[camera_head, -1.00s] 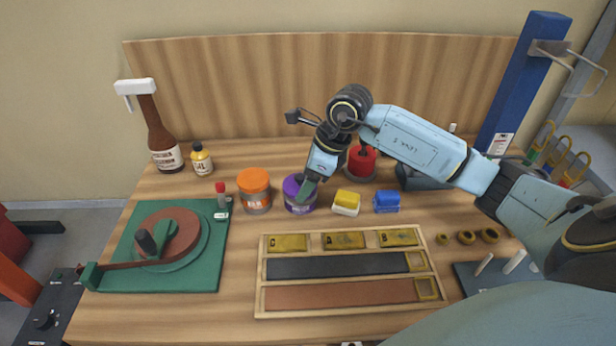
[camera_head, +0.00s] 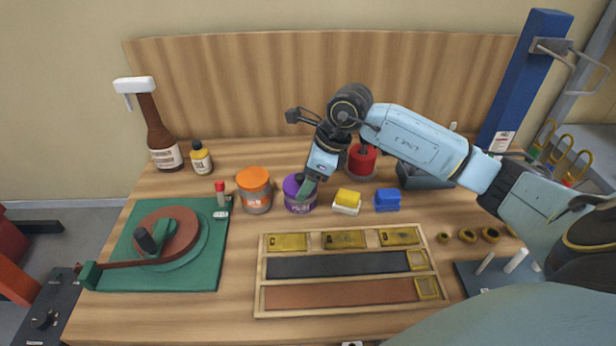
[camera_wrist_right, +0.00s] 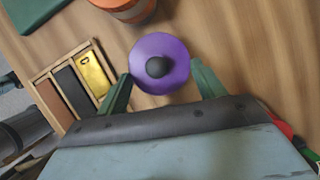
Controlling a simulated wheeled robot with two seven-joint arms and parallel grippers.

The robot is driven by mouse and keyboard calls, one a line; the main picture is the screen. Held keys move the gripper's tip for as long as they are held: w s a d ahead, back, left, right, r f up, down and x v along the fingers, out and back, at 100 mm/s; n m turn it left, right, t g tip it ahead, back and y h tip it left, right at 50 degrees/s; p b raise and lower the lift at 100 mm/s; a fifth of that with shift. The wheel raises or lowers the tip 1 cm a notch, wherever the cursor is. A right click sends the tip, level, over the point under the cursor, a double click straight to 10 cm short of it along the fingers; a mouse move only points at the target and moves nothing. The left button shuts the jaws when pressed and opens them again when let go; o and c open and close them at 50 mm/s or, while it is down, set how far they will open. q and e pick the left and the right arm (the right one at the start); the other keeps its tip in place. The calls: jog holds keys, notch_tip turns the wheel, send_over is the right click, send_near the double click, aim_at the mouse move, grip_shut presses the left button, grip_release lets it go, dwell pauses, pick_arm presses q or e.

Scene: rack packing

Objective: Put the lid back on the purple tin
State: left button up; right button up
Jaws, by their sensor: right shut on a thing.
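The purple tin (camera_head: 298,207) stands upright on the table, with a pale label on its side. The purple lid (camera_head: 291,187) is at the tin's top, partly hidden behind my fingers. In the right wrist view the round purple lid (camera_wrist_right: 175,50) with its dark knob lies between my two green fingers. My right gripper (camera_head: 306,190) reaches down from the upper right and is shut on the lid; it also shows in the right wrist view (camera_wrist_right: 161,72). Whether the lid is fully seated cannot be told. My left gripper is out of view.
An orange tin (camera_head: 254,190) stands close on the left. A yellow block (camera_head: 348,196) on a white base and a blue block (camera_head: 387,200) lie to the right. A red tin (camera_head: 361,161) stands behind my gripper. A wooden rack (camera_head: 259,301) lies in front.

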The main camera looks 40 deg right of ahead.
jog(key=o, duration=1.2)
jog(key=shift+c, duration=0.2)
jog(key=shift+r+p, duration=2.25)
jog(key=shift+r, duration=1.25)
jog(key=shift+c, duration=0.4)
grip_shut()
